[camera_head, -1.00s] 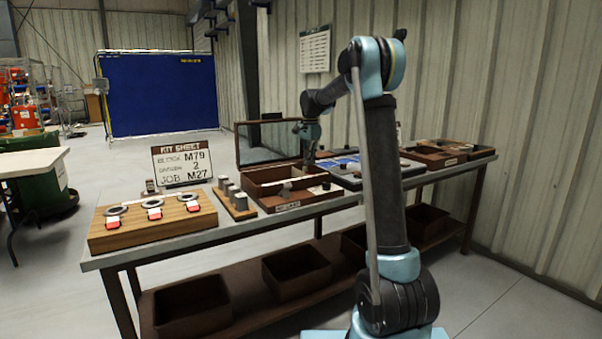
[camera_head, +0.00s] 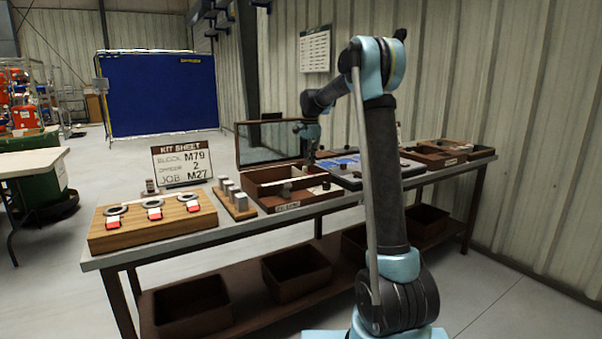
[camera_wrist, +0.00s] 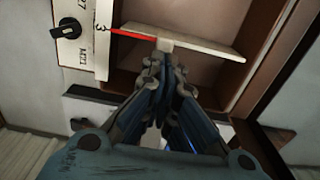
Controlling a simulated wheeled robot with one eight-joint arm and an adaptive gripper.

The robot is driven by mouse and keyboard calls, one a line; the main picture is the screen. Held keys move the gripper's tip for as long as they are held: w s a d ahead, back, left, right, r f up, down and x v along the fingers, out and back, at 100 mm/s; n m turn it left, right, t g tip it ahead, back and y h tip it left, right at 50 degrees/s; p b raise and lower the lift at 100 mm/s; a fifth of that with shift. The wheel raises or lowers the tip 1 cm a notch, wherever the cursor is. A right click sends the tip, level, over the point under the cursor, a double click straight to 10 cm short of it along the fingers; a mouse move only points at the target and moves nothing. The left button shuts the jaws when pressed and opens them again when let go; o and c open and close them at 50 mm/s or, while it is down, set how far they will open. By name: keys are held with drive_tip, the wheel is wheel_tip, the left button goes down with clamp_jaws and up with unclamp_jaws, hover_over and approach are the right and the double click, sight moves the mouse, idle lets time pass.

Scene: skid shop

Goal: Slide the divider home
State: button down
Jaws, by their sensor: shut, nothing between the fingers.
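The divider (camera_wrist: 205,47) is a pale strip lying across the inside of a brown wooden box (camera_wrist: 238,85) in the wrist view, with a small pale tab (camera_wrist: 165,44) on its near edge. In the head view the divider (camera_head: 300,181) shows as a light strip in the open box (camera_head: 292,202). My gripper (camera_wrist: 165,64) is shut and empty, its fingertips right by the tab; whether they touch it I cannot tell. In the head view my gripper (camera_head: 311,160) is over the back right of the box. A red line (camera_wrist: 133,34) runs beside the numeral 3 at the divider's left end.
A pale label panel (camera_wrist: 88,35) with a black knob (camera_wrist: 67,28) adjoins the box. The glass lid (camera_head: 268,143) stands open behind it. A kit sheet (camera_head: 183,162) reads divider 2. A peg block (camera_head: 234,204) stands left; a grey tray (camera_head: 350,182) stands right.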

drive_tip(key=shift+a, duration=0.1)
drive_tip(key=shift+s+a, duration=0.45)
drive_tip(key=shift+a, duration=0.25)
drive_tip(key=shift+s+a, duration=0.45)
drive_tip(key=shift+a, duration=0.25)
drive_tip(key=shift+a, duration=0.15)
drive_tip(key=shift+s+a, duration=0.45)
drive_tip(key=shift+a, duration=0.25)
drive_tip(key=shift+s+a, duration=0.45)
drive_tip(key=shift+a, duration=0.2)
drive_tip(key=shift+s+a, duration=0.1)
drive_tip(key=shift+s+a, duration=0.45)
drive_tip(key=shift+a, duration=0.25)
drive_tip(key=shift+s+a, duration=0.4)
drive_tip(key=shift+a, duration=0.3)
drive_tip(key=shift+a, duration=0.15)
drive_tip(key=shift+s+a, duration=0.45)
drive_tip(key=shift+a, duration=0.25)
drive_tip(key=shift+s+a, duration=0.45)
drive_tip(key=shift+a, duration=0.2)
drive_tip(key=shift+s+a, duration=0.1)
drive_tip(key=shift+a, duration=0.05)
